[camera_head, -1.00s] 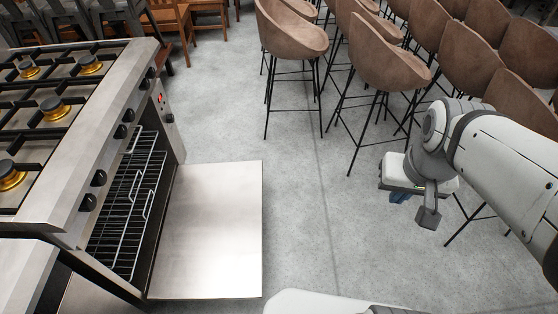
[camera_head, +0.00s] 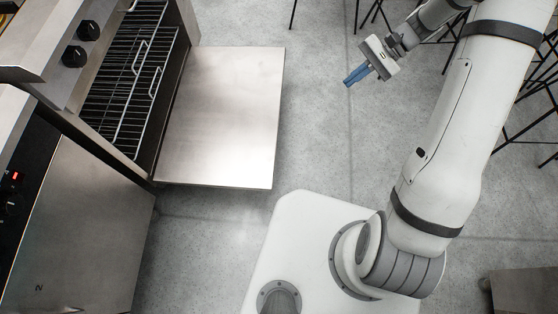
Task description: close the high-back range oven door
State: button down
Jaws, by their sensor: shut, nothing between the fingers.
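The oven door (camera_head: 222,118) of the range hangs fully open and lies about flat, low in front of the oven opening. The range front with its black knobs (camera_head: 88,30) is at the upper left. Wire racks (camera_head: 130,75) show inside the open oven. My gripper (camera_head: 350,82) with blue fingers is shut and empty. It is to the right of the door in the picture, apart from it, over bare floor.
Another steel appliance (camera_head: 85,225) with a red display stands at the lower left, beside the range. Chair legs (camera_head: 520,115) stand at the right. A brown box-like thing (camera_head: 525,290) is at the lower right. Grey floor (camera_head: 315,130) is clear between the door and my arm.

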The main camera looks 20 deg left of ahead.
jog(key=a+f+m+y+b, duration=0.2)
jog(key=a+f+y+b, duration=0.15)
jog(key=f, duration=1.15)
jog(key=a+f+m+g+y+b, duration=0.1)
jog(key=a+f+m+y+b, duration=0.3)
jog(key=f, duration=1)
jog(key=f+m+y+b, duration=0.15)
jog(key=f+b, duration=0.35)
jog(key=f, duration=1)
jog(key=s+f+m+t+y+b, duration=0.2)
jog(key=s+f+m+y+b, duration=0.3)
jog(key=f, duration=0.7)
jog(key=s+a+r+n+h, duration=0.1)
jog(key=s+a+r, duration=0.1)
jog(key=a, duration=0.3)
jog(key=s+a+r+n+h, duration=0.1)
jog(key=s+a+r, duration=0.1)
jog(key=a, duration=0.3)
jog(key=shift+a+r+t+p, duration=0.25)
jog(key=shift+r+t+p, duration=0.05)
jog(key=shift+r, duration=0.35)
jog(key=shift+w, duration=0.1)
